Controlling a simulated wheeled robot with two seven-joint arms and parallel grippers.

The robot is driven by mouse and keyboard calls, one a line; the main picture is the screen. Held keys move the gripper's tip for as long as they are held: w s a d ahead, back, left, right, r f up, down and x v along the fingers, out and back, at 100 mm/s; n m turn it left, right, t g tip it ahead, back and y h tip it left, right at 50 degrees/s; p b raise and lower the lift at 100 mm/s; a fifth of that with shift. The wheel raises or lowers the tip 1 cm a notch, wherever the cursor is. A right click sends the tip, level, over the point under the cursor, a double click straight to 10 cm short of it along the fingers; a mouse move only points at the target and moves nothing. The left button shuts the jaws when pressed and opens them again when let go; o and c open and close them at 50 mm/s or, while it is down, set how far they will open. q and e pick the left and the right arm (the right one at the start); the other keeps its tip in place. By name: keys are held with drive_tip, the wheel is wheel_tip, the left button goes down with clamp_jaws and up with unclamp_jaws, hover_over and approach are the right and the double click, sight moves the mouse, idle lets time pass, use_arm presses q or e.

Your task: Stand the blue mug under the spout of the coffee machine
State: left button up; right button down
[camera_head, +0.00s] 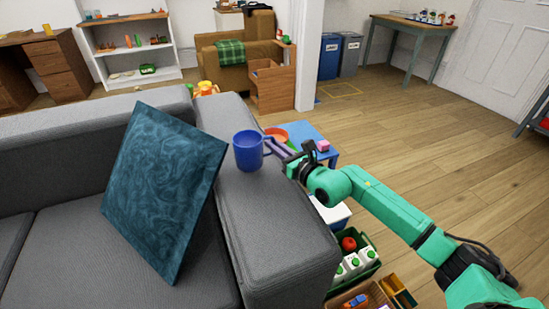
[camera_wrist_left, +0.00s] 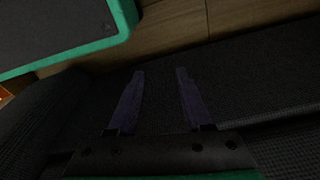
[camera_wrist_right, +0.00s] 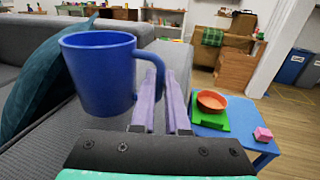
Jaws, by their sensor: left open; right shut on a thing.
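The blue mug (camera_head: 248,151) is upright at the sofa's right arm; its handle faces right, toward my right gripper (camera_head: 270,144). In the right wrist view, the mug (camera_wrist_right: 98,75) hangs left of the fingers, and its handle lies between the tips of my right gripper (camera_wrist_right: 162,70), which is shut on it. I cannot tell whether the mug's base touches the sofa arm. My left gripper (camera_wrist_left: 160,85) shows only in its own wrist view, open and empty over dark grey fabric. No coffee machine can be made out in any view.
A grey sofa (camera_head: 285,225) with a teal cushion (camera_head: 165,185) fills the left. Beside its arm stand a blue table (camera_head: 310,133), with an orange bowl (camera_wrist_right: 211,101) and pink block (camera_wrist_right: 263,134), and a green crate (camera_head: 371,243) of bottles. Wooden floor (camera_head: 440,150) is clear on the right.

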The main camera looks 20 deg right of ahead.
wheel_tip(320, 180, down, 3)
drive_tip(key=shift+f, duration=0.1)
use_arm(q)
drive_tip(key=shift+w+d+r, duration=0.2)
drive_tip(key=shift+w+r, duration=0.25)
drive_tip(key=shift+r, duration=0.25)
drive_tip(key=shift+r+b, duration=0.1)
drive_tip(key=shift+b, duration=0.2)
use_arm(e)
drive_tip(key=shift+f, duration=0.1)
drive_tip(key=c, duration=1)
unclamp_jaws()
use_arm(q)
drive_tip(key=shift+w+d+r, duration=0.1)
use_arm(e)
drive_tip(key=shift+o, duration=0.4)
